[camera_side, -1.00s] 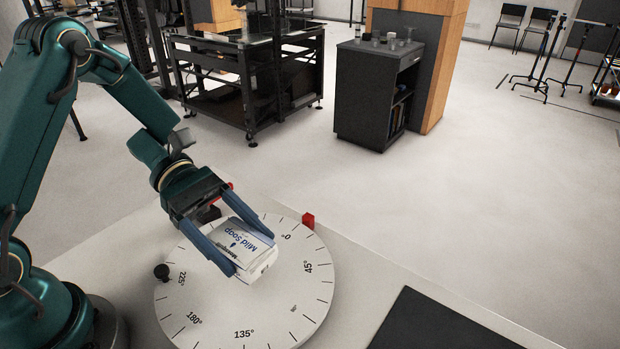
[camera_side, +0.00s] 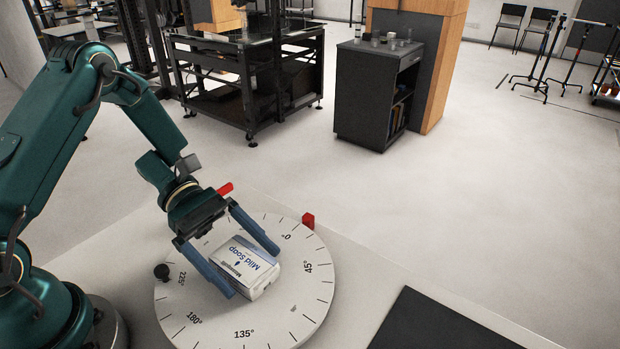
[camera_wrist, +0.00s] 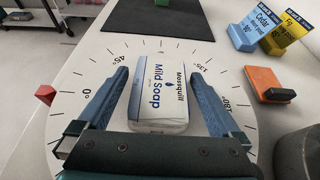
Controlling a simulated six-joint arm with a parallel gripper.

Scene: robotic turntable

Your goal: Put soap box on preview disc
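The soap box (camera_side: 246,266) is white with blue "Mild Soap" lettering. It lies flat on the round white disc (camera_side: 305,310), which has angle marks around its rim. My gripper (camera_side: 256,273) is open around the box, one blue finger on each side. In the wrist view the soap box (camera_wrist: 158,92) lies between the two fingers of my gripper (camera_wrist: 162,82). Gaps show between the box and both fingers. The disc (camera_wrist: 85,75) also shows below the box there.
A red block (camera_side: 308,221) and a black knob (camera_side: 162,271) stand at the disc's edge. A dark mat (camera_side: 440,325) lies on the table at right.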

